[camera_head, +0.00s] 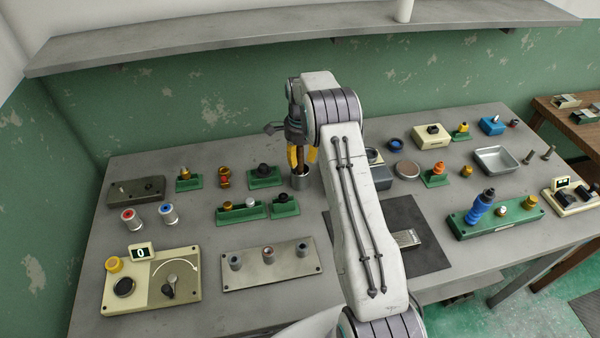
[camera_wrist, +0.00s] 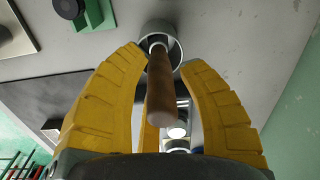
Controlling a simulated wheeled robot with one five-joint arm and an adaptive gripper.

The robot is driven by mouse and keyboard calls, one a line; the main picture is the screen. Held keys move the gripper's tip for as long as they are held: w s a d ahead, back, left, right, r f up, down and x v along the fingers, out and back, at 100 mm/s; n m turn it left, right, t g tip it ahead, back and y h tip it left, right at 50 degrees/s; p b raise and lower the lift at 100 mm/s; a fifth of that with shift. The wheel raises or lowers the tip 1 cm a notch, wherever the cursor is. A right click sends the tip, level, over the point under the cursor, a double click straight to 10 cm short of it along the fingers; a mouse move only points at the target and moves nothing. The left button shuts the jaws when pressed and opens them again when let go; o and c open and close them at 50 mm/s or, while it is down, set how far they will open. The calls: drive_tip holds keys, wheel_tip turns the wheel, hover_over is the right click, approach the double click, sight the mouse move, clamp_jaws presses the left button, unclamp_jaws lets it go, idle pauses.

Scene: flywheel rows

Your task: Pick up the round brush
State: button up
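The round brush has a brown wooden handle (camera_wrist: 161,88) that stands up out of a grey metal cup (camera_wrist: 174,48) in the wrist view. Its lower end is inside the cup and hidden. In the head view the cup (camera_head: 300,182) stands on the grey table, below my gripper (camera_head: 302,156), with the brown handle partly covered by the fingers. My gripper (camera_wrist: 163,62) points down at the cup, with its yellow fingers spread around the handle. Gaps show between the handle and the side fingers, so the gripper is open.
Green blocks with knobs (camera_head: 265,177) stand left of the cup. A grey box (camera_head: 376,176) is close on its right, partly behind my arm. A grey plate with sockets (camera_head: 270,264) lies in front. A shelf (camera_head: 180,48) runs along the back wall.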

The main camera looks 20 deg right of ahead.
clamp_jaws()
idle(0.3)
